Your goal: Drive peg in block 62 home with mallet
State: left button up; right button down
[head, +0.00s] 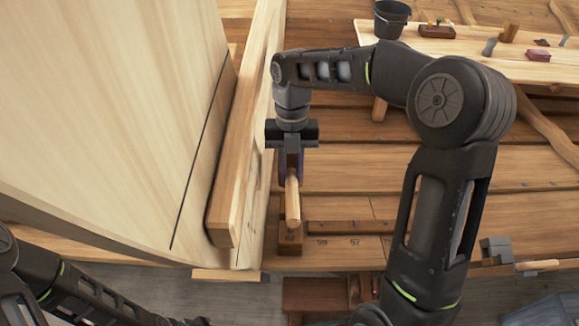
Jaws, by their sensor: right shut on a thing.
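My right gripper (291,168) points down beside the planked hull and is shut on a pale wooden rod (293,203). The rod runs toward the near side; I cannot tell whether it is a peg or a mallet handle. Its near end shows just above a small wooden block (290,240) at the hull's foot; I cannot tell whether they touch. No number is readable on this block. A mallet-like tool with a grey head (495,250) and pale handle (537,265) lies at the right. My left arm crosses the bottom left corner; its gripper is out of view.
The pale hull side (130,110) and an upright timber (232,150) stand close left of the right gripper. A numbered strip (340,242) lies right of the block. A bench (460,60) at the back right holds a dark bucket (391,18) and small items.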

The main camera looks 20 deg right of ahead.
jog(key=shift+f+b, duration=0.6)
jog(key=shift+f, duration=0.05)
jog(key=b+x, duration=0.2)
jog(key=shift+s+a+f, duration=0.15)
jog(key=shift+s+f, duration=0.1)
jog(key=shift+f, duration=0.05)
jog(key=s+x, duration=0.1)
jog(key=x, duration=0.9)
jog(key=v, duration=0.7)
jog(key=w+v, duration=0.1)
jog(key=v, duration=0.2)
jog(key=shift+r, duration=0.1)
jog(key=shift+s, duration=0.15)
jog(key=shift+w, duration=0.2)
